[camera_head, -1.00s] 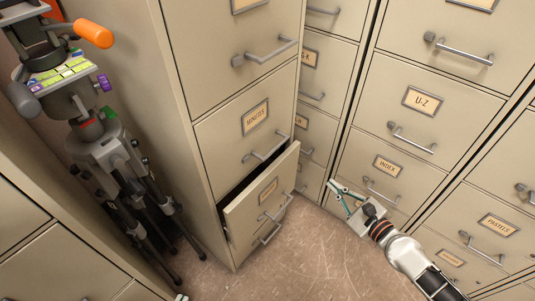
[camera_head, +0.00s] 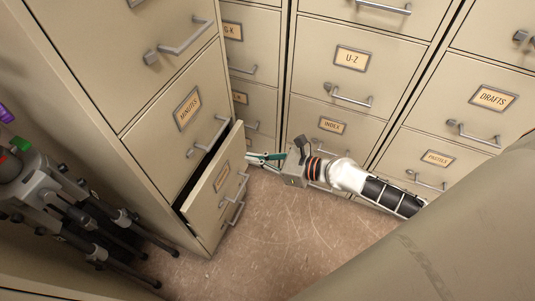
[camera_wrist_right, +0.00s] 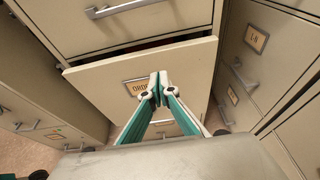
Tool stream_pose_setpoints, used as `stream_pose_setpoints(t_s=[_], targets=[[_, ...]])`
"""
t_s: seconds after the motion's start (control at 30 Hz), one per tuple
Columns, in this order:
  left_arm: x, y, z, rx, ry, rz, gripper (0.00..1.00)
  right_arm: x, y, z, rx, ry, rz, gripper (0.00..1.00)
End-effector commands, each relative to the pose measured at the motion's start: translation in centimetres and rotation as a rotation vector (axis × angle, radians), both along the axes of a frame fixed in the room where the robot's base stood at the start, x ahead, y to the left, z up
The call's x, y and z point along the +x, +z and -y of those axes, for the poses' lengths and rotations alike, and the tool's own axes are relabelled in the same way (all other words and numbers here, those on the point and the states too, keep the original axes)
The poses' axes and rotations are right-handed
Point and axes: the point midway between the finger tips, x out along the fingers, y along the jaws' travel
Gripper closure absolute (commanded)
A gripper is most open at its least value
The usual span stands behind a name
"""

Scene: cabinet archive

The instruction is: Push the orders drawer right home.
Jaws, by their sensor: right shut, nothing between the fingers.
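The orders drawer (camera_head: 206,200) stands partly open below the minutes drawer (camera_head: 178,122), with a dark gap along its top. Its front also shows in the right wrist view (camera_wrist_right: 95,86), where the start of its label reads "ORD". My right gripper (camera_head: 250,157) is shut and empty, with green and white fingers. It is just in front of the drawer front, near its upper right edge in the head view. In the wrist view its fingertips (camera_wrist_right: 159,78) overlap the label's right side. I cannot tell whether they touch. My left gripper is out of view.
More closed cabinets stand behind and to the right, with drawers such as U-Z (camera_head: 351,58) and Drafts (camera_head: 492,97). A dark tripod (camera_head: 60,215) stands at the left. Bare floor (camera_head: 270,240) lies in front of the drawer. A large beige surface (camera_head: 440,235) fills the lower right.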

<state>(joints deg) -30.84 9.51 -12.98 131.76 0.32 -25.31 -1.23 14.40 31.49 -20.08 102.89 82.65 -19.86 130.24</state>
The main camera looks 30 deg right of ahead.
Motion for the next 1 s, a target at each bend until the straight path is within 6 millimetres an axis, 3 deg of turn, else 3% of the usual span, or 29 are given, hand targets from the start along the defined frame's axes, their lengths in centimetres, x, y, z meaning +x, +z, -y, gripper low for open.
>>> stream_pose_setpoints(t_s=[0.1,0.3,0.87,1.0], targets=[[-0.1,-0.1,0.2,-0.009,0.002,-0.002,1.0,1.7,-1.0,-1.4,0.002,-0.001,-0.003,1.0],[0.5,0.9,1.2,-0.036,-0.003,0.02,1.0,3.8,-0.8,-3.0,0.002,0.001,0.0,1.0],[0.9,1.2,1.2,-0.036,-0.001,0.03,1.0,4.8,-0.6,-3.8,0.001,0.0,0.001,1.0],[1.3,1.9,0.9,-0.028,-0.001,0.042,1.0,6.4,-0.2,-4.8,0.004,-0.003,0.006,1.0]])
